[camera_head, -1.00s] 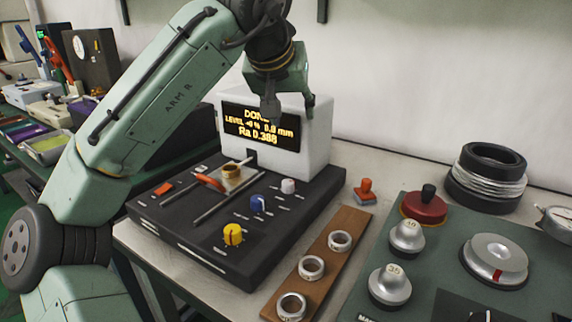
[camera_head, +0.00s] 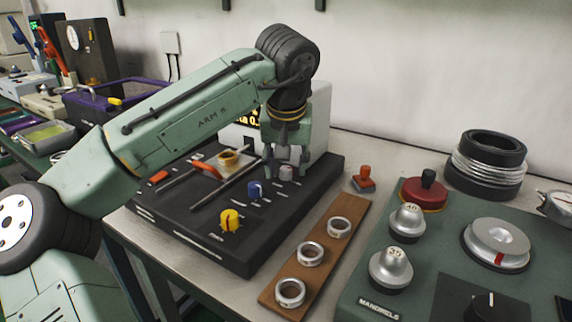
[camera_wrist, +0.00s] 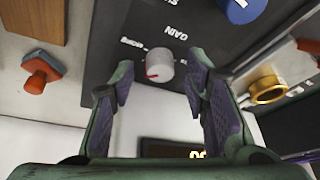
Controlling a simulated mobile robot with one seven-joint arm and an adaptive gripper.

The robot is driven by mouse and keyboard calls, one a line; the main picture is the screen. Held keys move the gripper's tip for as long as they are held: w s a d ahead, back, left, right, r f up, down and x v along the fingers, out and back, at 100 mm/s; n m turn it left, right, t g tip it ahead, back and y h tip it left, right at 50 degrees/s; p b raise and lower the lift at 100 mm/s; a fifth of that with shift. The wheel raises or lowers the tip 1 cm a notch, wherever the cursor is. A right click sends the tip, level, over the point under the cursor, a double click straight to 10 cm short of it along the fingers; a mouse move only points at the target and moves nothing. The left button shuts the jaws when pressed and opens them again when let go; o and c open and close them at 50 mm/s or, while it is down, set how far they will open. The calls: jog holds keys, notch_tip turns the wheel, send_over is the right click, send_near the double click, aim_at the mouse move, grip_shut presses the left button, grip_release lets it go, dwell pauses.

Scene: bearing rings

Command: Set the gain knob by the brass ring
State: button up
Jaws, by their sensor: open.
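The gain knob (camera_head: 286,173) is a small light grey knob on the black instrument base. In the wrist view the knob (camera_wrist: 159,68) carries a red pointer mark beside the word GAIN. My gripper (camera_head: 286,162) is open right above it. In the wrist view the knob shows between the spread fingers of my gripper (camera_wrist: 158,78); contact is not visible. The brass ring (camera_head: 229,159) sits left of the knob on the same base, and it also shows at the right of the wrist view (camera_wrist: 268,91). The display (camera_head: 254,117) is mostly hidden by my arm.
A blue knob (camera_head: 255,190) and a yellow knob (camera_head: 230,219) stand nearby on the base. An orange-red stamp-like piece (camera_head: 363,180) stands to the right. A wooden strip (camera_head: 325,251) holds three steel rings. A green mandrel panel (camera_head: 440,262) lies further right.

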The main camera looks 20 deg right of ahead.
jog(key=shift+f, duration=0.2)
grip_shut()
dwell(0.5)
